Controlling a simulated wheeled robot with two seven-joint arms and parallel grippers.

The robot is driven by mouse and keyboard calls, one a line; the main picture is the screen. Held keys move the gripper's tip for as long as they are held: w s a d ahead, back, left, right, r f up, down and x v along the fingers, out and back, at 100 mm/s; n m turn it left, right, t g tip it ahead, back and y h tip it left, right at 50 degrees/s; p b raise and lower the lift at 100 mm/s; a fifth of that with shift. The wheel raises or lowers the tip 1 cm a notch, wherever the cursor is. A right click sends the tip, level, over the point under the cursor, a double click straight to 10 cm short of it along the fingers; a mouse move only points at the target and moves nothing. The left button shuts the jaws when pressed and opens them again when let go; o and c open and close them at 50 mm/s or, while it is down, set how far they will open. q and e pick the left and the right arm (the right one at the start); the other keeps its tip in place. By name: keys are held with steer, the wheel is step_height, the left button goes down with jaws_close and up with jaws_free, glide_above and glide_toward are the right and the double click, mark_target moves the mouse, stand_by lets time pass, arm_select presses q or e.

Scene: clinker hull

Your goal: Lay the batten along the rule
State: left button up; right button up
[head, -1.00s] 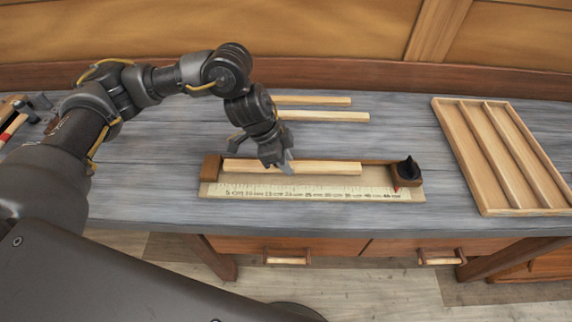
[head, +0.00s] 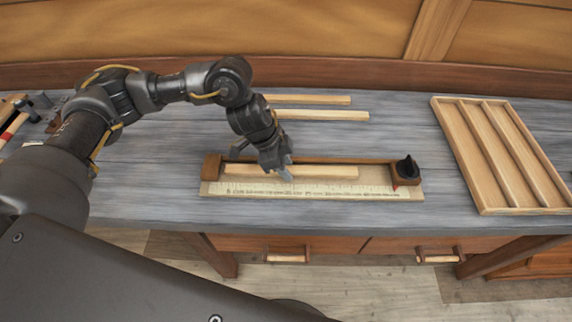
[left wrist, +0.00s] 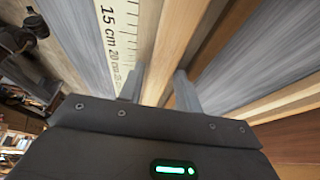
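The pale batten (head: 325,172) lies lengthwise over the measuring board, between the rule (head: 320,188) and the brown back rail (head: 330,160). It runs roughly parallel to the rule. In the left wrist view, the batten (left wrist: 170,45) passes between my fingers, beside the printed rule (left wrist: 118,35). My left gripper (head: 283,173) points down and is shut on the batten, left of its middle. I cannot tell whether the batten touches the board. My right gripper is not in view.
A brown end block (head: 211,167) stands at the board's left end, and a dark stop (head: 406,171) at its right. Two more battens (head: 320,115) lie behind. A slotted wooden tray (head: 480,208) is at the right. Tools (head: 20,112) lie far left.

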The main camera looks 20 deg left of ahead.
arm_select(q)
steer(key=shift+a+r, duration=0.2)
steer(key=shift+r, duration=0.25)
steer(key=b+v, duration=0.2)
steer(key=v, duration=0.9)
steer(key=shift+s+a, duration=0.1)
